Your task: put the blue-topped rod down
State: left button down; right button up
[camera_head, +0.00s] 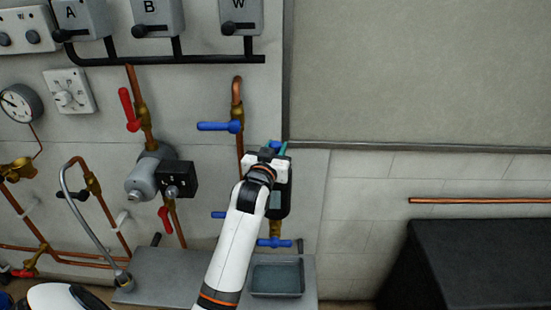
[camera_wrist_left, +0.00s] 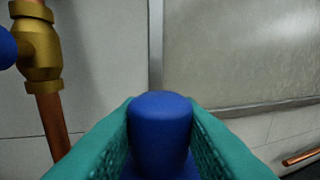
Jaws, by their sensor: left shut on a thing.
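The blue-topped rod shows its rounded blue top (camera_wrist_left: 160,120) in the left wrist view, between two teal fingers. My left gripper (camera_head: 274,149) is shut on it in front of the wall panel in the head view. Only a small bit of the blue top (camera_head: 276,144) shows there; the rest of the rod is hidden by my gripper and arm. In the wrist view the lower part of the rod runs out of the bottom of the picture. My right gripper is not in view.
A blue-handled valve (camera_head: 220,126) on a copper pipe is close left of my gripper. A dark device (camera_head: 285,198) and another blue handle (camera_head: 273,243) are behind and below. A grey tray (camera_head: 277,279) sits on a ledge. A black box (camera_head: 480,265) stands right.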

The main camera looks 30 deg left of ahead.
pick_arm(q)
notch_tip(320, 180, down, 3)
jog(key=shift+s+r, duration=0.1)
jog(key=shift+r, duration=0.1)
jog(key=shift+f, duration=0.45)
jog(key=c, duration=1.1)
grip_release()
jog(key=shift+s+d, duration=0.15)
jog(key=shift+s, duration=0.05)
jog(key=b+v, duration=0.2)
jog(key=v, duration=0.9)
jog(key=shift+s, duration=0.2)
